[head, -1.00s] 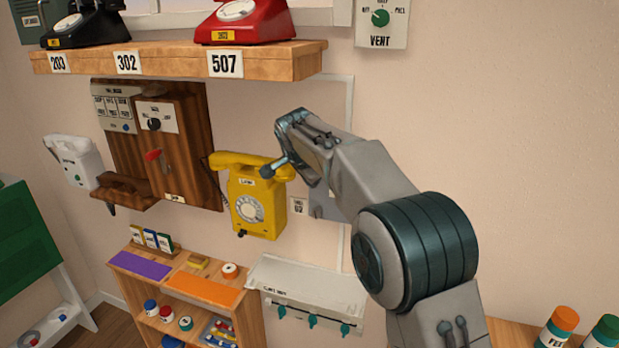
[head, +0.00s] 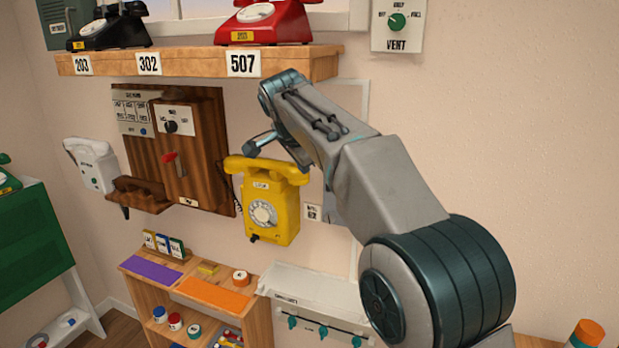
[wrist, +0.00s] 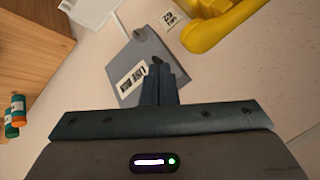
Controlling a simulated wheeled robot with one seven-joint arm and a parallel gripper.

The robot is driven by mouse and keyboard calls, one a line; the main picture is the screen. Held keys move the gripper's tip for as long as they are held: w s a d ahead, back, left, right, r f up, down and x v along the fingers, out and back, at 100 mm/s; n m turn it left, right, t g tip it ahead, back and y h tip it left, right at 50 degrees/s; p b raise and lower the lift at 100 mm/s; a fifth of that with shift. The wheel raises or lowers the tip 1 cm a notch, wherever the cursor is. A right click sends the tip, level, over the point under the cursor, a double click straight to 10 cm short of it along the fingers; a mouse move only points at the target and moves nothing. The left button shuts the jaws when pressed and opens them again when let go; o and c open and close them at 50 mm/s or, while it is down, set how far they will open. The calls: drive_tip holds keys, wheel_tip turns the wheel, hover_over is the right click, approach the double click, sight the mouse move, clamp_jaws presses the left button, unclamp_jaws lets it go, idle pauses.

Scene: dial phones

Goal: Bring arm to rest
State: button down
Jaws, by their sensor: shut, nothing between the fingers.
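My arm (head: 385,190) reaches up from the lower right in the head view, bent at its dark ribbed joint. Its far end is in front of the wall, above and slightly right of the yellow wall phone (head: 270,212). My gripper (wrist: 163,72) shows in the wrist view with its dark fingers together and nothing between them. In that view the fingers overlap a grey labelled plate (wrist: 140,52); I cannot tell whether they touch it. The yellow phone also shows at the upper right of the wrist view (wrist: 215,25). The fingers are not clear in the head view.
A wooden shelf (head: 200,62) with a black phone (head: 110,28) and a red phone (head: 262,22) is above the arm's end. A wooden wall phone (head: 200,150) and a white phone (head: 90,165) hang left. A low cabinet (head: 258,322) stands below.

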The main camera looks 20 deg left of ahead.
drive_tip(key=s+d+f+n+g, duration=0.1)
drive_tip(key=s+d+f, duration=0.15)
drive_tip(key=d, duration=0.65)
drive_tip(key=s+d+f+n+g+h, duration=0.15)
drive_tip(key=s+d, duration=0.25)
drive_tip(key=d, duration=0.5)
drive_tip(key=s+d+f+n+y, duration=0.1)
drive_tip(key=s+d+n, duration=0.15)
drive_tip(key=d, duration=0.55)
drive_tip(key=s+d+f+n, duration=0.1)
drive_tip(key=s+d+f, duration=0.5)
drive_tip(key=s, duration=0.4)
drive_tip(key=s+d+f+n+g, duration=0.1)
drive_tip(key=s+d+f, duration=0.6)
drive_tip(key=s, duration=0.3)
drive_tip(key=shift+s+f+n, duration=0.15)
drive_tip(key=shift+f+n, duration=0.15)
drive_tip(key=shift+f, duration=0.35)
drive_tip(key=shift+d+g+h, duration=0.1)
drive_tip(key=shift+g+h, duration=0.15)
